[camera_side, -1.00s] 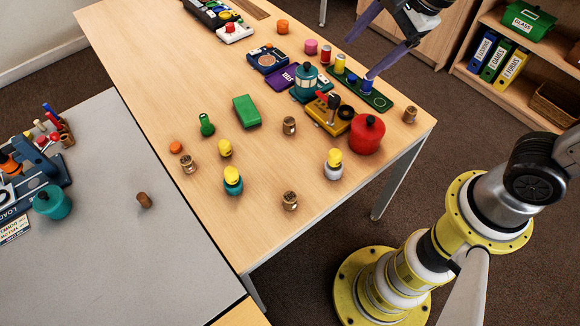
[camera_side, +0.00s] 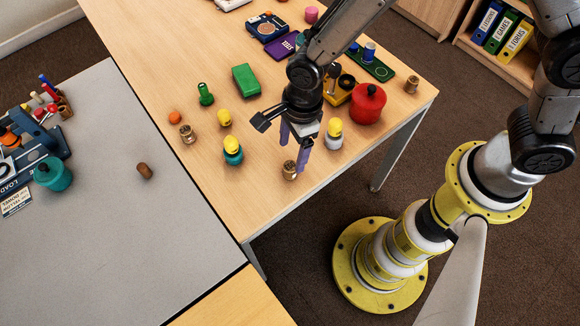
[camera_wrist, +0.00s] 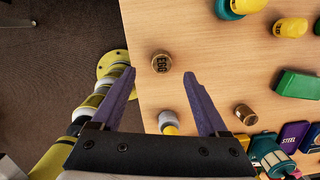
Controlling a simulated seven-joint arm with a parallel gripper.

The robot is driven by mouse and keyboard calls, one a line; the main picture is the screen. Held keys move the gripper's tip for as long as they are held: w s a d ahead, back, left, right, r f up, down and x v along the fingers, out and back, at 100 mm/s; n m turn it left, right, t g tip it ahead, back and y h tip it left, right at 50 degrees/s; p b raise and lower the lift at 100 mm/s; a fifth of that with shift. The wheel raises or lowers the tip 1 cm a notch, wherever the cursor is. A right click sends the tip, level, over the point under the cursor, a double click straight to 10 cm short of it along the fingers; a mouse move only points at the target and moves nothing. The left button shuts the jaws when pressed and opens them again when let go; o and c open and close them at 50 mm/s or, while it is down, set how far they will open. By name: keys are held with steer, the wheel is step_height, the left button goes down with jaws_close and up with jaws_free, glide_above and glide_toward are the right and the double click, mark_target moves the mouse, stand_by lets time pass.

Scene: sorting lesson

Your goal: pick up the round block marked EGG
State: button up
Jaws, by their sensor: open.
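The round block marked EGG (camera_wrist: 161,62) stands upright on the wooden table in the wrist view, its dark lettering facing up. It is small, round and brown. In the side view the block (camera_side: 290,170) is near the table's front edge. My gripper (camera_side: 294,160) is just above or beside it, with its purple fingers pointing down; the exact gap cannot be told. In the wrist view my gripper (camera_wrist: 163,75) is open and empty, and the block shows between and slightly beyond the fingertips.
A white jar with a yellow top (camera_side: 333,134) stands right of my gripper, and a teal one (camera_side: 233,150) stands left. A red pot (camera_side: 367,104) is farther right. Another brown block (camera_side: 188,134) is at the left. The table's front edge (camera_side: 300,222) lies close by.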

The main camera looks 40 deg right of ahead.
mark_target(290, 166)
steer(key=shift+w+a+f, duration=0.1)
steer(key=shift+f, duration=1.9)
steer(key=shift+w+a+f, duration=0.1)
steer(key=shift+f, duration=1.85)
jaws_close()
